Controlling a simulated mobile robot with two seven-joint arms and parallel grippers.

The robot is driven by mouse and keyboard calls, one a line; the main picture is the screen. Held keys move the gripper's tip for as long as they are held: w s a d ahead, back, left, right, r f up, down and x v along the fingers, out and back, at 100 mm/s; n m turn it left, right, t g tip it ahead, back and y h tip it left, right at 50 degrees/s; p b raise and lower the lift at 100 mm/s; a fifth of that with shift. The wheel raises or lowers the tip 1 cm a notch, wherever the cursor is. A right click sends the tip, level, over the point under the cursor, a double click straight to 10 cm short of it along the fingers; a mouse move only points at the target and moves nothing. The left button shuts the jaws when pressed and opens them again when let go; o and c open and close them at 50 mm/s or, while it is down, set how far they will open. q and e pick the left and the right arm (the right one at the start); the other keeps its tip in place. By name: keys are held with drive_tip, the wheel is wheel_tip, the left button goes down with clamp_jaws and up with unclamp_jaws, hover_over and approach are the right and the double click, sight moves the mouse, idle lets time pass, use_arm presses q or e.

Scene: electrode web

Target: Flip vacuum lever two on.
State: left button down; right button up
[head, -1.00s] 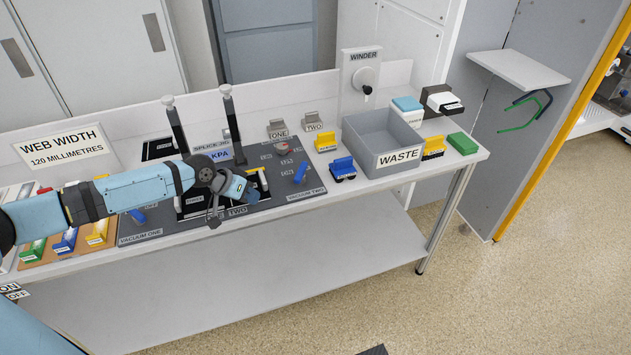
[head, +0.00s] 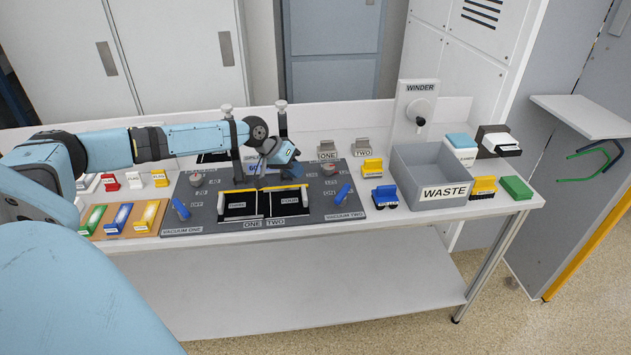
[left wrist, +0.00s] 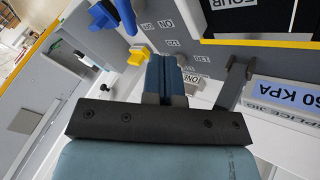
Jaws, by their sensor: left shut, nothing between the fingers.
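Vacuum lever two (head: 344,194) is a small blue lever on the right part of the dark grey panel (head: 310,212), above the VACUUM TWO label. It leans with its top up and to the right in the head view; I cannot read its markings there. My left gripper (head: 262,174) is shut and empty, held above the panel's middle, left of lever two and apart from it. In the left wrist view its closed fingers (left wrist: 172,80) point over the panel. A blue part (left wrist: 102,15) shows beyond them; I cannot tell whether it is the lever. My right gripper is not in view.
A yellow block (head: 372,167) and a blue block (head: 385,196) stand right of lever two, then the grey WASTE bin (head: 430,160). Vacuum lever one (head: 180,208) is at the panel's left.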

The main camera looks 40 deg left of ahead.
sight(342, 198)
use_arm(q)
drive_tip(key=x, duration=0.8)
drive_tip(key=shift+w+d+f, duration=0.1)
drive_tip(key=shift+w+d, duration=0.05)
drive_tip(key=d, duration=0.1)
drive_tip(key=d+p, duration=0.1)
drive_tip(key=w+d, duration=0.1)
drive_tip(key=shift+w+f, duration=0.1)
drive_tip(key=shift+f, duration=0.25)
drive_tip(key=shift+w+d+f, duration=0.1)
drive_tip(key=shift+d, duration=0.45)
drive_tip(key=shift+p, duration=0.3)
